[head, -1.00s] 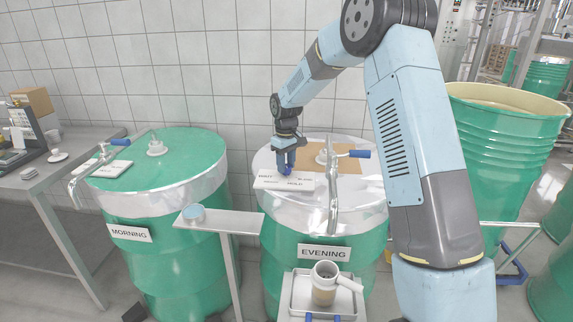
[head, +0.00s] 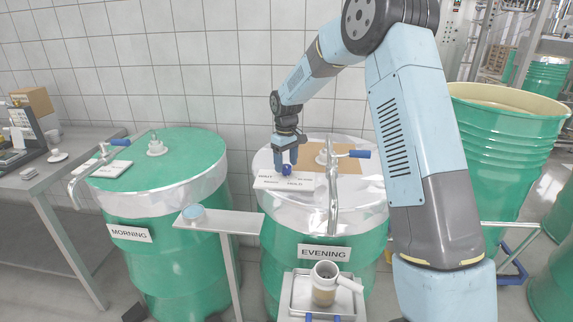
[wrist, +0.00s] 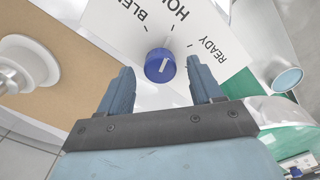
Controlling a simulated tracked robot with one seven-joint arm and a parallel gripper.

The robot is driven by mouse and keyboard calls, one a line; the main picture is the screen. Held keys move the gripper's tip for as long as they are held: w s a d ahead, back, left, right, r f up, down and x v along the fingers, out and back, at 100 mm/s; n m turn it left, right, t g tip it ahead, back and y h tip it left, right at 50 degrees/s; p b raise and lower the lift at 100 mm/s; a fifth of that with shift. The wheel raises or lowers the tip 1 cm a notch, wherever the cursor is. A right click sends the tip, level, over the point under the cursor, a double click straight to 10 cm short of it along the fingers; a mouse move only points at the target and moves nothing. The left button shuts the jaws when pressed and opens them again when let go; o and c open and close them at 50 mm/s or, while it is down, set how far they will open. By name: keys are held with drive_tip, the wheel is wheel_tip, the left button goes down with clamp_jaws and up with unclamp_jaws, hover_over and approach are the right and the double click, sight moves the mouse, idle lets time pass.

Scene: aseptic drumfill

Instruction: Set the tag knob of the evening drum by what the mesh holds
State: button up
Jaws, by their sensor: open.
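The evening drum (head: 275,235) carries a white tag plate (head: 270,183) on its lid. The blue tag knob (wrist: 160,66) sits on that plate, with BLEND, HOLD and READY around it in the wrist view. Its white mark appears to slant up and right, roughly towards HOLD; the exact setting is unclear. My gripper (head: 284,160) is open just above the knob, its fingertips on either side of it in the wrist view, with gaps between. A small round dish with a blue-grey face (head: 194,211), possibly the mesh, rests on a narrow stand; its contents are too small to tell.
A tap (head: 333,195) with a blue handle stands on the evening lid, near a brown patch (head: 345,163). The morning drum (head: 160,245) is at left. A tray (head: 300,295) with a cup-like vessel (head: 325,278) stands in front. A large open drum (head: 500,150) is at right.

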sight(286, 166)
wheel_tip(286, 166, up, 13)
idle(0.4)
drive_tip(key=s+d+r+m+t, duration=0.2)
drive_tip(key=s+d+r, duration=0.35)
drive_tip(key=s, duration=0.55)
drive_tip(key=s+d+r+m+t, duration=0.1)
drive_tip(key=s+d+r+m, duration=0.1)
drive_tip(key=s+d+r, duration=0.6)
drive_tip(key=s+d+f+m+t, duration=0.1)
drive_tip(key=s+f+m, duration=0.1)
drive_tip(key=s, duration=0.9)
drive_tip(key=s+d+f+m+t, duration=0.1)
drive_tip(key=s+d+f+m, duration=0.1)
drive_tip(key=s, duration=1)
drive_tip(key=shift+s+f+t, duration=0.25)
drive_tip(key=shift+f+t, duration=0.05)
drive_tip(key=shift+f, duration=0.05)
